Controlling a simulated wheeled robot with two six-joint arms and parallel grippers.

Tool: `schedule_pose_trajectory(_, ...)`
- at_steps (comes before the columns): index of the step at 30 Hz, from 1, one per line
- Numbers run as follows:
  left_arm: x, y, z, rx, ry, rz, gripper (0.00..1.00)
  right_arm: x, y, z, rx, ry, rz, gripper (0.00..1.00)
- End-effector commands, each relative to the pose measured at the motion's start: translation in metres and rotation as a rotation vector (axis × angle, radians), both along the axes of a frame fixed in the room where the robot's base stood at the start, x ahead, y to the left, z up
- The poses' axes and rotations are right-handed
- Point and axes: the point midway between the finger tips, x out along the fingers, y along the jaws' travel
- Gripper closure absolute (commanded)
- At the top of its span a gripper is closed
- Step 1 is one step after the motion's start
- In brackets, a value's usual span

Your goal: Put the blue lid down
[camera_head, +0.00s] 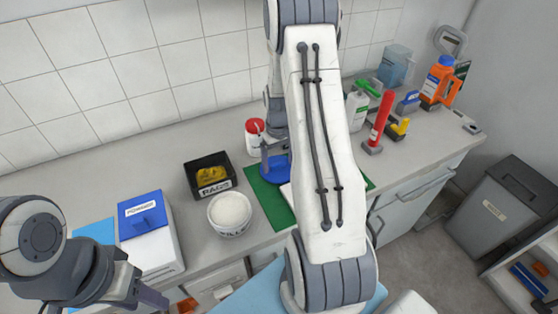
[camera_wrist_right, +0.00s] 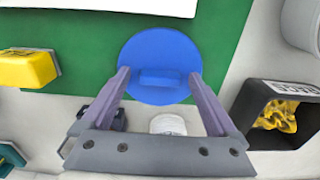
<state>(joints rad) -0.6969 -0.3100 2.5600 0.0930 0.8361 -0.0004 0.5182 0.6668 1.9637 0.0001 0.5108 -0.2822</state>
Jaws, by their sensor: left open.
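The blue lid (camera_head: 273,172) lies on the green mat (camera_head: 268,200), flat as far as I can see. It is a round disc with a raised bar handle, clear in the right wrist view (camera_wrist_right: 160,52). My right gripper (camera_wrist_right: 160,80) is over the lid, its fingers apart on either side of the handle, with a narrow gap showing at each side. In the head view my right arm hides part of the mat. My left gripper (camera_head: 152,300) is open and empty at the lower left, near the white box with a blue top (camera_head: 143,215).
A white tub of powder (camera_head: 230,212) and a black rags bin (camera_head: 207,178) stand left of the mat. A red-topped jar (camera_head: 254,134) stands behind it. Bottles and tools, including a red cylinder (camera_head: 380,120) and an orange jug (camera_head: 437,80), crowd the counter's right side.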

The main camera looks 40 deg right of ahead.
Motion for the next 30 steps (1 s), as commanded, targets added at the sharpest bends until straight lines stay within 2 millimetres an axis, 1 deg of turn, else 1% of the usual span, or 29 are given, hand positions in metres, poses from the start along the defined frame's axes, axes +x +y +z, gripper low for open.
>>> schedule_pose_trajectory(6,0.0,0.0,0.0,0.0,0.0,0.0,0.5,0.0,0.0,0.001,0.0,0.0,0.0,0.06)
schedule_pose_trajectory(9,0.0,0.0,0.003,0.0,0.0,0.0,0.5,0.0,0.0,0.006,0.0,-0.001,0.0,0.06)
schedule_pose_trajectory(11,0.0,0.0,0.0,0.0,0.0,0.0,0.5,0.001,-0.001,0.012,-0.002,-0.005,0.0,0.06)
schedule_pose_trajectory(14,0.0,0.0,-0.002,0.0,0.0,0.0,0.5,0.002,-0.001,0.03,-0.004,-0.006,0.0,0.06)
schedule_pose_trajectory(21,0.0,0.0,-0.006,0.0,0.0,0.0,0.5,0.002,-0.001,0.082,-0.004,-0.006,0.0,0.06)
schedule_pose_trajectory(24,0.0,0.0,-0.007,0.0,0.0,0.0,0.5,0.001,0.0,0.1,-0.002,-0.005,0.0,0.06)
schedule_pose_trajectory(27,0.0,0.0,-0.008,0.0,0.0,0.0,0.5,0.001,-0.001,0.113,-0.002,-0.003,0.0,0.06)
schedule_pose_trajectory(30,0.0,0.0,-0.008,0.0,0.0,0.0,0.5,0.0,0.0,0.12,0.0,-0.001,0.0,0.06)
